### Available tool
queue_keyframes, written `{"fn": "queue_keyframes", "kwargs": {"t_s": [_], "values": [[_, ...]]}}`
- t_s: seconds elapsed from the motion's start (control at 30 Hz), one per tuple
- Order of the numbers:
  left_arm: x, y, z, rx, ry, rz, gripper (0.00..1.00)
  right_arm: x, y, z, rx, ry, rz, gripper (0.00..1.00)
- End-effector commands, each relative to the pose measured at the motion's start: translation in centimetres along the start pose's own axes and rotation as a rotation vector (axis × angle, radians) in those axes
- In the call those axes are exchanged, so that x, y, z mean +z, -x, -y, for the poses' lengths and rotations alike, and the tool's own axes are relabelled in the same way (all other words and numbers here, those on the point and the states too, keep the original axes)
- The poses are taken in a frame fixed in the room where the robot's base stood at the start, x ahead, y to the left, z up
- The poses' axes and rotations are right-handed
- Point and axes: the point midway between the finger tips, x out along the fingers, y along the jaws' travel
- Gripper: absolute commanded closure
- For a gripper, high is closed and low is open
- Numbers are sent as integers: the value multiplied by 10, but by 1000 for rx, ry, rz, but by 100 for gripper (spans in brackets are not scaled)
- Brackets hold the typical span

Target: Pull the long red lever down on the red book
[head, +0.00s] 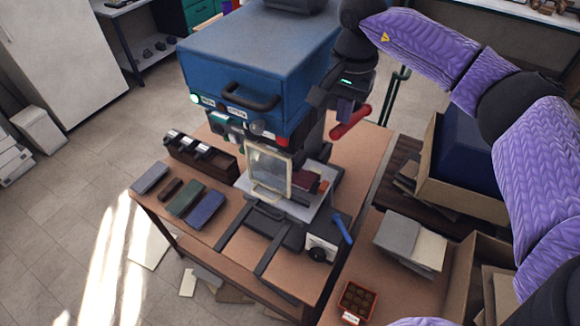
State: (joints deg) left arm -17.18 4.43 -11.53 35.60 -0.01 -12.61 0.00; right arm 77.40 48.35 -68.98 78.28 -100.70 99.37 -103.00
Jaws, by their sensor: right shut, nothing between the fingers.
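A blue press (255,60) stands on a wooden table. Its long lever has a red grip (350,122) and sticks out at the press's right side, angled up to the right. A dark red book (306,180) lies on the press's light bed, partly hidden behind a clear framed guard (270,170). My right gripper (344,108) is shut and empty, beside the press's right side and just above the red grip. I cannot tell whether it touches the grip. My left gripper is out of view.
Green and blue covers (206,209) lie on the table's left part, by a wooden rack (200,157). A blue-handled lever (342,228) stands at the front right. A side bench holds grey boards (397,234), an open box (468,200) and a small orange tray (356,301).

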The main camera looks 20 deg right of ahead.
Motion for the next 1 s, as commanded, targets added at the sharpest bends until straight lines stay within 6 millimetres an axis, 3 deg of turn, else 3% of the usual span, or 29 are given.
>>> {"fn": "queue_keyframes", "kwargs": {"t_s": [0.03,0.27,0.53,1.0], "values": [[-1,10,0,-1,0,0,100,0,11,0,0,0,0,100],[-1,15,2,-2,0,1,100,0,18,0,0,0,0,100],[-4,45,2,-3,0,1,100,0,54,0,-1,0,1,100],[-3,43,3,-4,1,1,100,0,52,0,0,0,1,100]]}}
